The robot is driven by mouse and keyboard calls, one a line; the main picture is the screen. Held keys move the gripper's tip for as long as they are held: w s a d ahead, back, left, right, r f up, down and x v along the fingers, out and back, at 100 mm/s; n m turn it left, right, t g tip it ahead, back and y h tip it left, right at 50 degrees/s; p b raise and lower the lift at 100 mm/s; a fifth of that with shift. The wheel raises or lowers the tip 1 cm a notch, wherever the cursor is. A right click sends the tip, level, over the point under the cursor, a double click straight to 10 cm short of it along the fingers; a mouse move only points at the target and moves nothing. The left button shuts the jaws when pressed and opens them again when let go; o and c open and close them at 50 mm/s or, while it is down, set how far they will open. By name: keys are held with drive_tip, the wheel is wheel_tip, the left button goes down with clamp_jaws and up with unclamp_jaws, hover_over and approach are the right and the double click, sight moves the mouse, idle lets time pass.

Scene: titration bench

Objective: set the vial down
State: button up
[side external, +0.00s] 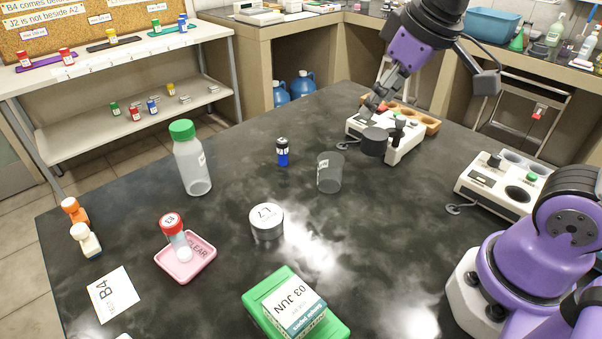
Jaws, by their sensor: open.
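My gripper (374,104) is open, at the upper right over the back of a white device (401,149). Whether its fingers touch the device, or anything stands between them, is too small to tell. A small dark-capped vial with a blue band (282,153) stands upright on the black bench, well left of my gripper. A larger red-capped vial (175,237) is on a pink tray (188,272) marked "CLEAR" at the front left. Neither of these vials is in my gripper.
A clear beaker (329,173) and a grey round tin (266,221) stand mid-bench. A green-capped bottle (192,160) stands to the left. A green box (285,305) lies in front. Another white device (503,183) is at right. An orange rack (416,119) is behind my gripper.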

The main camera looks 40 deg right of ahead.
drive_tip(key=s+f+m, duration=0.1)
drive_tip(key=s+f, duration=0.3)
drive_tip(key=s, duration=0.1)
drive_tip(key=shift+s+m+t, duration=0.2)
drive_tip(key=shift+m+t, duration=0.1)
drive_tip(key=shift+t, duration=0.1)
